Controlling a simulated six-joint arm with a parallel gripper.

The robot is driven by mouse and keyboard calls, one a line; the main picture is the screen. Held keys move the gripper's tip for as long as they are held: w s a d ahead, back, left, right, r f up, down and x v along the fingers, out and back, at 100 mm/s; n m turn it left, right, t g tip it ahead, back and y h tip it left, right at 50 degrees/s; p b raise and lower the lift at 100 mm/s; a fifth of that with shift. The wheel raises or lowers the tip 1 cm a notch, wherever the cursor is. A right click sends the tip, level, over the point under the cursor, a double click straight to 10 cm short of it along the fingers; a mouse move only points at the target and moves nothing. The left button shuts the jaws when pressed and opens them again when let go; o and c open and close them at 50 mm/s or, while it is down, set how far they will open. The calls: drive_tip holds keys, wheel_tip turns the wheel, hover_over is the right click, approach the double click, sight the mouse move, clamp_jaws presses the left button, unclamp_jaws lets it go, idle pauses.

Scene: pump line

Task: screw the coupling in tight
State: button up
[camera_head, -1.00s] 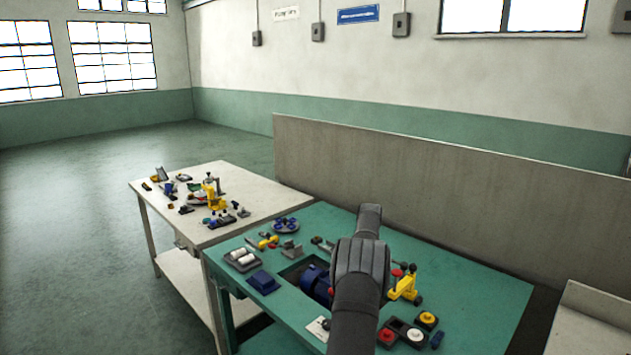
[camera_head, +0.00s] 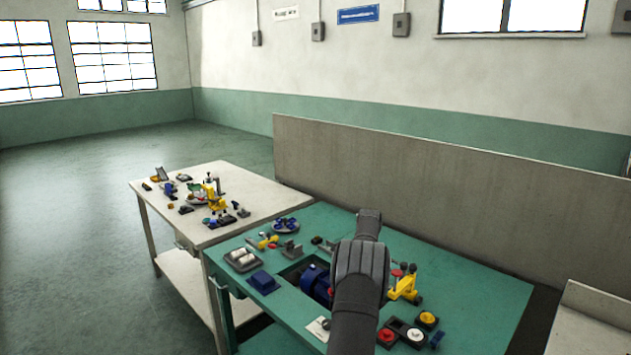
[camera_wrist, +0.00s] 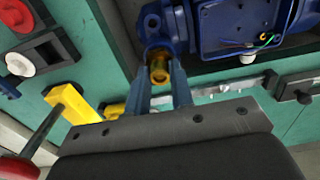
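The brass coupling (camera_wrist: 159,67) is in the wrist view, at the end of a blue port on the blue pump (camera_wrist: 235,25). My gripper (camera_wrist: 160,75) has one finger on each side of the coupling, and the fingertips appear to press against it. How deep its thread sits is hidden. In the head view the blue pump (camera_head: 317,281) sits in a dark recess of the green table, partly behind my arm. My gripper and the coupling are hidden there by the arm.
A yellow fixture (camera_head: 405,287) stands right of my arm, also near the fingers in the wrist view (camera_wrist: 72,103). Red, white and yellow round parts (camera_head: 428,318) lie in dark holders at the front. The green table's right side is clear.

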drive_tip(key=m, duration=0.7)
idle(0.5)
drive_tip(key=m, duration=0.7)
drive_tip(key=m, duration=0.7)
idle(0.3)
